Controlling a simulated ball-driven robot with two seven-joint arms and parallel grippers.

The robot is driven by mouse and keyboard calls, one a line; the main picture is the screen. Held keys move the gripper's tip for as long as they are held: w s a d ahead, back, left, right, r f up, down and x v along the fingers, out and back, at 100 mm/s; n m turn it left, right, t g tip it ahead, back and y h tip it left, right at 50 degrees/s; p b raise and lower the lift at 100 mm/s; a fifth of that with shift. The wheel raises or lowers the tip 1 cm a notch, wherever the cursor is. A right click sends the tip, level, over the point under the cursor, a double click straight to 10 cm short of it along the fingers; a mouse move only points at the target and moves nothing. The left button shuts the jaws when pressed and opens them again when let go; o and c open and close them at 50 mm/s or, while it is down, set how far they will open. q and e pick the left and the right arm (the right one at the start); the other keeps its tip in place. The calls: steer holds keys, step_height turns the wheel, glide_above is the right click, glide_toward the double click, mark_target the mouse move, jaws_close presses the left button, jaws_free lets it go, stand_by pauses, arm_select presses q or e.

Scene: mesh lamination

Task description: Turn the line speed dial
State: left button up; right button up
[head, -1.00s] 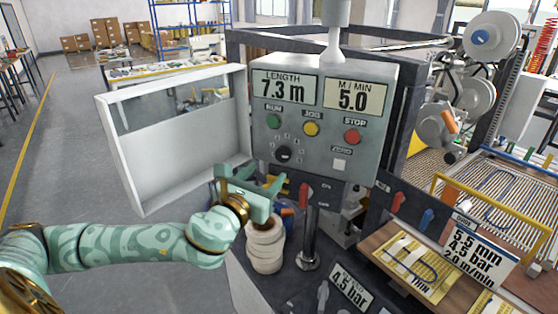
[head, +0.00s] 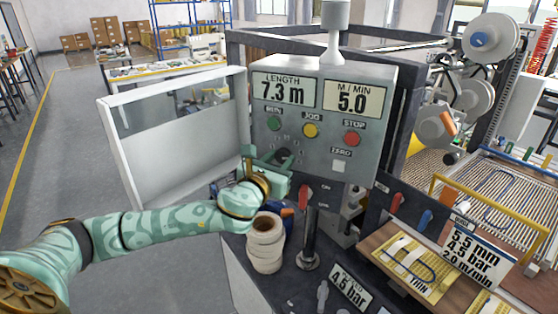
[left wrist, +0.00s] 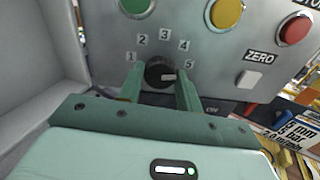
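The line speed dial (left wrist: 160,73) is a round black knob on the grey control box, with numbers 1 to 5 around it. Its pale pointer mark points right, near the 5. My left gripper (left wrist: 160,79) has its two green fingers apart, one on each side of the dial. I cannot tell whether they touch it. In the head view my left gripper (head: 283,164) is at the box front and partly covers the dial (head: 283,154). The M/MIN display (head: 356,98) reads 5.0. My right gripper is not in view.
Green (head: 274,123), yellow (head: 310,130) and red (head: 352,138) buttons sit above the dial, with a white ZERO button (head: 339,166) to its right. An open white cover (head: 170,140) stands left of the box. Stacked white rolls (head: 264,243) stand below the gripper.

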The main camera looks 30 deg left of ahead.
arm_select(q)
steer(key=shift+n, duration=0.3)
steer(key=n+p, duration=0.1)
steer(key=n, duration=0.1)
steer(key=shift+n, duration=0.4)
steer(key=n+p, duration=0.1)
steer(key=n, duration=0.2)
steer(key=shift+n, duration=0.3)
steer(key=n+p, duration=0.1)
steer(key=n, duration=0.2)
steer(key=shift+n, duration=0.3)
steer(key=n+p, duration=0.1)
steer(key=n, duration=0.2)
steer(key=shift+n+p, duration=0.3)
steer(key=n+p, duration=0.1)
steer(key=n, duration=0.3)
steer(key=shift+n+p, duration=0.3)
steer(key=shift+p, duration=0.1)
steer(key=n+p, duration=0.2)
steer(key=n, duration=0.2)
steer(key=shift+n, duration=0.4)
steer(key=shift+f+n, duration=0.1)
steer(key=shift+n, duration=0.2)
